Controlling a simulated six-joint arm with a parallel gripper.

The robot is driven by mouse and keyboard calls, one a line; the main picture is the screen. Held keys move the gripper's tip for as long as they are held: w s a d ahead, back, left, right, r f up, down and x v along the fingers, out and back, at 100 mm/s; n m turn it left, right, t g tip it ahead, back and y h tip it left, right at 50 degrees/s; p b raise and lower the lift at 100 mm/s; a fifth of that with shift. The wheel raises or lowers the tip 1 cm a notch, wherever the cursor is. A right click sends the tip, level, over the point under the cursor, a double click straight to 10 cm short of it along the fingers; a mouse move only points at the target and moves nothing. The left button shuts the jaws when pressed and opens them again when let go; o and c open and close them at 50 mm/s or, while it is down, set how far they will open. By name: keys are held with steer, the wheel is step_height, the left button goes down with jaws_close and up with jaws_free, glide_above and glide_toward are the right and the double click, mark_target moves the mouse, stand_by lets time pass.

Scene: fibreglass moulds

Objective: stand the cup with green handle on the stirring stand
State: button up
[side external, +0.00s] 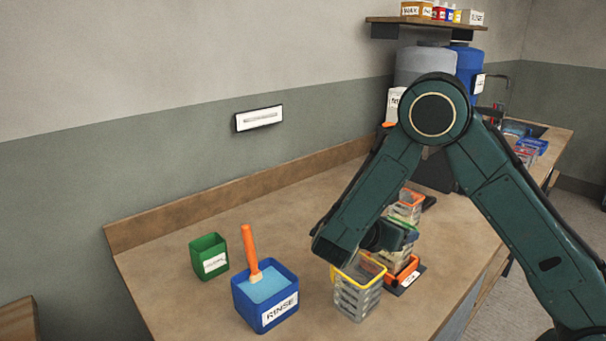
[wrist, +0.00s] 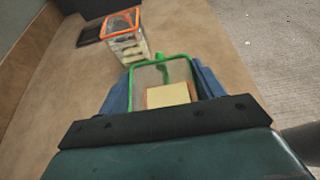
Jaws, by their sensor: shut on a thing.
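The cup with the green handle (wrist: 150,75) has clear walls and a green rim in the wrist view. It also shows in the side view (side external: 397,263), partly hidden by my wrist. My gripper (wrist: 160,90) is shut on it, with a blue finger on either side. An orange piece on a dark base with a white label (side external: 404,276), which looks like the stirring stand, is directly below the cup. I cannot tell whether the cup touches it. A pale block with an orange edge (wrist: 168,95) shows within the cup's outline; whether it is inside or beneath is unclear.
A yellow-rimmed cup (side external: 357,295) stands in front of my gripper. An orange-rimmed cup (side external: 407,207) stands behind, beside a dark pad (wrist: 90,37). A blue RINSE tub (side external: 266,308) with an orange-handled tool (side external: 250,250) and a green container (side external: 209,257) are at left.

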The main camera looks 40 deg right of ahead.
steer(key=o, duration=1.8)
steer(key=shift+f, duration=0.1)
steer(key=shift+a, duration=0.1)
steer(key=shift+v, duration=3.65)
steer(key=s+d+r+m+t+y, duration=0.2)
steer(key=s+r+m+y, duration=0.5)
steer(key=m+y, duration=0.3)
steer(key=shift+s+a+r+m+t+y, duration=0.75)
steer(key=shift+s+m, duration=0.6)
steer(key=shift+s, duration=0.7)
steer(key=shift+s+a+r+m+t+y, duration=0.45)
steer(key=shift+s+a+r+m, duration=0.65)
steer(key=shift+s, duration=0.9)
steer(key=shift+s+a+r+m+t+y, duration=0.6)
steer(key=shift+s+m, duration=0.95)
steer(key=shift+s, duration=0.5)
